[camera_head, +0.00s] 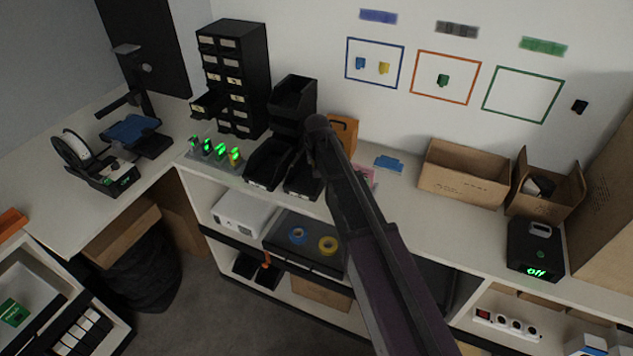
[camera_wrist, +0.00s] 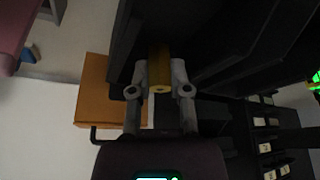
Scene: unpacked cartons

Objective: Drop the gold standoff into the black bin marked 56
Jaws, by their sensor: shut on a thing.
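My gripper (camera_wrist: 160,80) is shut on the gold standoff (camera_wrist: 160,68), a small yellow cylinder between its fingertips in the wrist view. Dark walls of black bins (camera_wrist: 235,35) lie close around and behind the standoff. In the head view, black open-front bins stand on the bench: an upper one (camera_head: 293,96), a lower left one (camera_head: 268,165) and a lower right one (camera_head: 302,183). My arm partly covers the lower right one. I cannot read the number 56 on any bin. My gripper and the standoff are hidden in the head view.
An orange box (camera_head: 345,128) stands behind my arm; it also shows in the wrist view (camera_wrist: 97,85). A black drawer cabinet (camera_head: 235,75) with a drawer pulled out stands left of the bins. Green-lit devices (camera_head: 215,152) sit before it. Cardboard boxes (camera_head: 463,175) stand at right.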

